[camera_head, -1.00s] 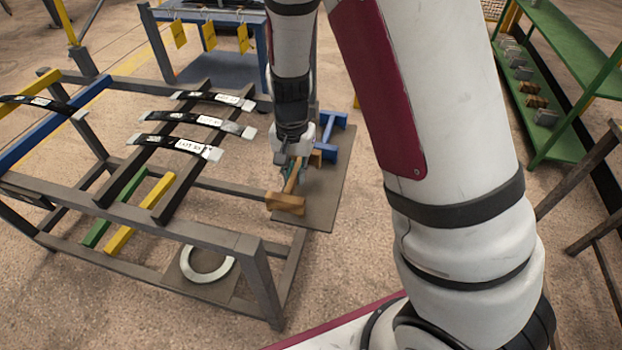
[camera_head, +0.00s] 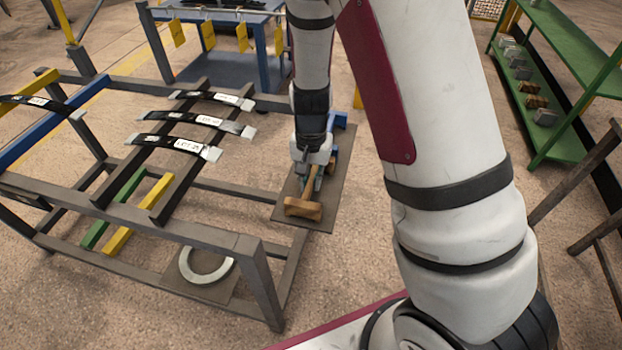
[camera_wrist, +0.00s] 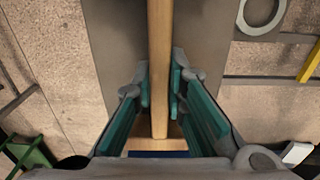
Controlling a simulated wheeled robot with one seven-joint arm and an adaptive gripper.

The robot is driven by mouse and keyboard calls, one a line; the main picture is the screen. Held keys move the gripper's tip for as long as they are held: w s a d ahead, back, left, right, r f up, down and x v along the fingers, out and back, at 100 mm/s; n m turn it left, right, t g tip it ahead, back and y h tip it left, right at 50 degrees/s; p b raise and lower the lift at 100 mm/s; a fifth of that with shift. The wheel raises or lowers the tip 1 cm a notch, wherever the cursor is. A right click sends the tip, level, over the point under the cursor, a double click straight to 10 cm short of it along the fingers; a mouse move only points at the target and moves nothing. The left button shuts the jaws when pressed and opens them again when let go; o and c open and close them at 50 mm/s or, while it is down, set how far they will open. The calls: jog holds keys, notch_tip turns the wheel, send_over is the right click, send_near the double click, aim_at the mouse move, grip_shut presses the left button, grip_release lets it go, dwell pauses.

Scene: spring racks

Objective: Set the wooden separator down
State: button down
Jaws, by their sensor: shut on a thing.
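The wooden separator (camera_head: 303,208) is a light-brown bar with wider end blocks. In the head view it is at or just above the grey plate (camera_head: 325,213) on the right side of the rack; I cannot tell whether it touches. My gripper (camera_head: 311,178) points down at the bar's middle. In the wrist view the bar (camera_wrist: 159,60) runs between the teal fingers of my gripper (camera_wrist: 159,92), which are shut on it. The far end block is partly hidden by my gripper. A blue separator-like piece (camera_head: 338,121) stands at the back of the plate.
A grey rack frame (camera_head: 215,235) is to the left, with several black springs with white labels (camera_head: 182,118) across its bars. A pale ring (camera_head: 207,264) lies on a low plate. A green shelf (camera_head: 545,95) stands at the right. Bare plate shows around the separator.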

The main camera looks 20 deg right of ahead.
aim_at(311, 179)
jog(key=c, duration=1.6)
grip_release()
notch_tip(311, 179, up, 13)
jog(key=p, duration=0.2)
jog(key=s+r+n+t+y, duration=0.1)
jog(key=s+r+n, duration=0.2)
jog(key=s+r, duration=0.85)
jog(key=s+r+n+t+h, duration=0.1)
jog(key=s+r+n, duration=0.3)
jog(key=s, duration=0.9)
jog(key=shift+s+d+r+t, duration=0.15)
jog(key=shift+s+r+t, duration=0.3)
jog(key=shift+t, duration=0.15)
jog(key=shift+t, duration=0.5)
notch_tip(311, 179, up, 5)
jog(key=p, duration=0.4)
jog(key=shift+w, duration=0.15)
